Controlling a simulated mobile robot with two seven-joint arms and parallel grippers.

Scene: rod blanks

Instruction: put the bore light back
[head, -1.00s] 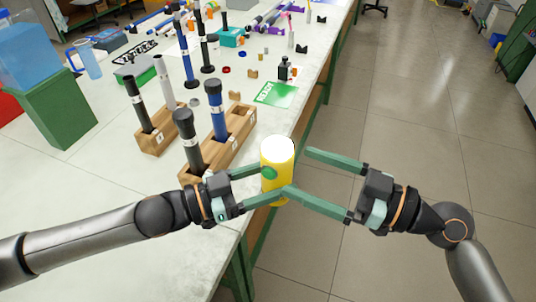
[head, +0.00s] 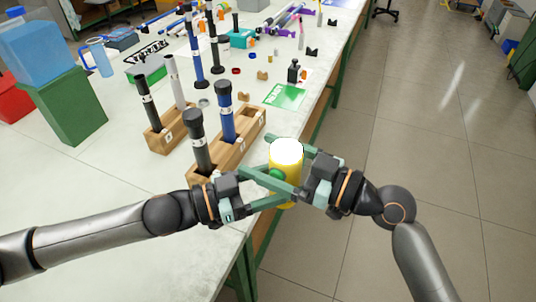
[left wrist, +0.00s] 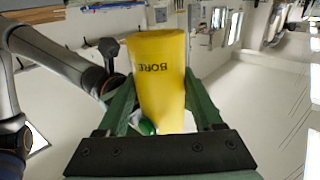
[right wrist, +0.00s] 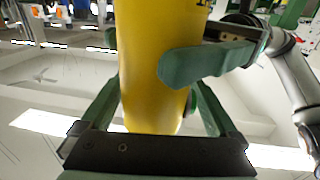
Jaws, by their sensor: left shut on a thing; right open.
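The bore light (head: 289,188) is a yellow cylinder with a glowing white top and a green button on its side. It stands about upright in the air beyond the bench's right edge. My left gripper (head: 284,184) is shut on it. The light (left wrist: 160,75) shows between the left fingers in the left wrist view, with the word BORE on it. My right gripper (head: 257,155) is open, its fingers on either side of the light. The right wrist view shows the yellow body (right wrist: 150,75) between them, with a left finger across its side.
Wooden racks (head: 238,148) holding black, blue and grey rods stand on the bench just left of the grippers. A green card (head: 285,97) lies near the bench edge behind them. A green block under a blue tank (head: 38,50) stands at left.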

